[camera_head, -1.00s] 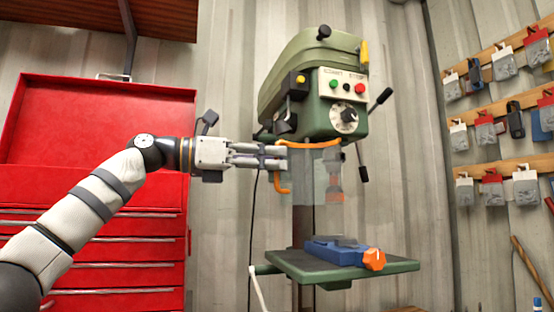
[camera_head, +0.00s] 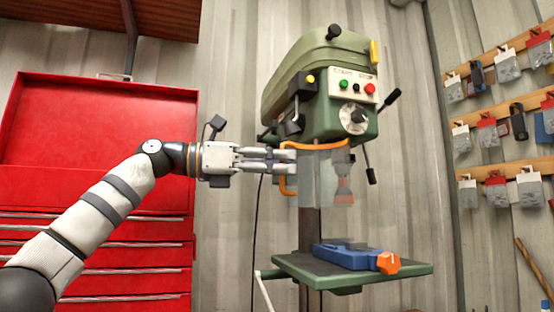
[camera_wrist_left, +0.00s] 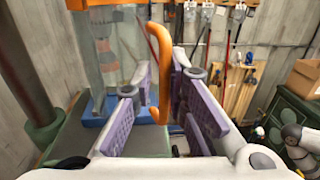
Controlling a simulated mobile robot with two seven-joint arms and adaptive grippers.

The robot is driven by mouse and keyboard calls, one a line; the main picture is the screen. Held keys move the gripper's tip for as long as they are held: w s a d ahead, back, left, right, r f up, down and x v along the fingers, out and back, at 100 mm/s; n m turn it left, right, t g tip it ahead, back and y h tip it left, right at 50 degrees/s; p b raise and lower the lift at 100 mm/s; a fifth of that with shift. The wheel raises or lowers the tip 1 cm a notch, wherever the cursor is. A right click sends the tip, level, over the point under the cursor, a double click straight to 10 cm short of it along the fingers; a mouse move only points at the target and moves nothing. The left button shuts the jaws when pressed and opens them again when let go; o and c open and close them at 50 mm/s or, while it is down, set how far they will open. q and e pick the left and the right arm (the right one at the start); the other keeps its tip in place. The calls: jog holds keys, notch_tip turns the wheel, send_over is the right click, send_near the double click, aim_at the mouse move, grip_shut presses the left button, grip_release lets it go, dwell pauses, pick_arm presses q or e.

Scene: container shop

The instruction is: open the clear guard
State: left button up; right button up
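The clear guard (camera_head: 318,182) hangs below the head of the green drill press (camera_head: 325,95), around the chuck, with an orange rim on top. Its orange handle (camera_head: 290,186) hangs down on the left side. My left gripper (camera_head: 294,161) reaches in from the left at the handle, just under the rim. In the left wrist view the orange handle (camera_wrist_left: 160,75) stands upright between the two purple-padded fingers of my left gripper (camera_wrist_left: 165,102). The fingers are apart, with gaps visible beside the handle. The guard (camera_wrist_left: 118,45) is left of the handle there. My right gripper is not in view.
A blue vise (camera_head: 345,256) with an orange knob sits on the press table (camera_head: 300,268) below the guard. A red tool cabinet (camera_head: 100,130) stands at left. Racks of small packaged goods (camera_head: 497,135) hang at right. Feed levers stick out right of the press.

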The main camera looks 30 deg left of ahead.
pick_arm(q)
jog(key=shift+w+f, duration=0.2)
jog(key=shift+w, duration=0.05)
jog(key=shift+s, duration=0.1)
jog(key=v, duration=1.2)
jog(key=shift+r, duration=0.2)
